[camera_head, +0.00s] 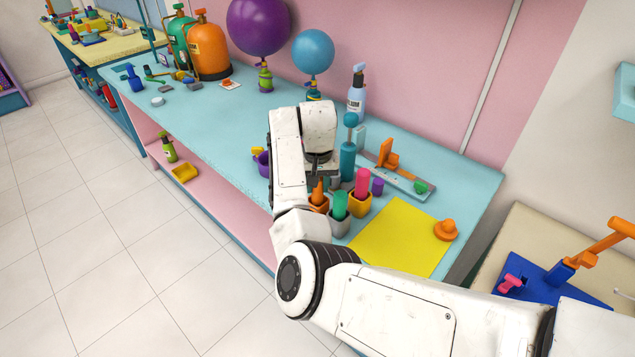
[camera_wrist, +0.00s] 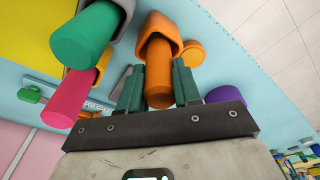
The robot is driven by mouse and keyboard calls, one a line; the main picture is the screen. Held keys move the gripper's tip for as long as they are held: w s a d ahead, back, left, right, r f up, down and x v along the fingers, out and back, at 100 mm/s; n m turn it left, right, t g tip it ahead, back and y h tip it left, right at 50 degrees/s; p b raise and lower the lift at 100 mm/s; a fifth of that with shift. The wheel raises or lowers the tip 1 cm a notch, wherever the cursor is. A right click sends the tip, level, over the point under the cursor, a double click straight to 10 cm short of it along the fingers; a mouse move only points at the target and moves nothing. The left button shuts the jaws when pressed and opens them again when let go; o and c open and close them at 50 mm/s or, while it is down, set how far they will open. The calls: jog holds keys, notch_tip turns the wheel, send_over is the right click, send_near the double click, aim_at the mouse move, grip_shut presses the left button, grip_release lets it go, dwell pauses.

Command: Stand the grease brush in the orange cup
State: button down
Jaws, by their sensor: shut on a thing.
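An orange handle, which I take to be the grease brush (camera_wrist: 157,78), stands between the two green fingers of my gripper (camera_wrist: 158,88) in the wrist view. My gripper is shut on it. Its far end goes into the orange cup (camera_wrist: 153,24), so its bristles are hidden. In the head view the orange handle (camera_head: 317,190) shows in the orange cup (camera_head: 320,207), just below my gripper (camera_head: 320,180). The cup stands on the blue bench. Whether the brush touches the cup's bottom cannot be seen.
Close beside are a grey cup with a green handle (camera_head: 340,204) and a yellow-orange cup with a pink handle (camera_head: 361,182). A teal bottle (camera_head: 348,160) stands behind. A yellow mat (camera_head: 400,238) lies to the right. A purple cup (camera_head: 263,163) is left of my wrist.

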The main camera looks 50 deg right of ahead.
jog(key=shift+f+b, duration=0.3)
jog(key=shift+f, duration=0.5)
jog(key=c, duration=0.7)
grip_release()
jog(key=shift+o, duration=0.4)
jog(key=o, duration=0.6)
jog(key=shift+r, duration=0.15)
jog(key=shift+s+a+r+p, duration=0.15)
jog(key=shift+r+p, duration=0.8)
jog(key=shift+r, duration=0.55)
jog(key=shift+s+a+r, duration=0.1)
jog(key=shift+s+r, duration=0.05)
jog(key=shift+r, duration=1.3)
jog(key=shift+s+a+r, duration=0.1)
jog(key=shift+s+r, duration=0.05)
jog(key=shift+r, duration=1.25)
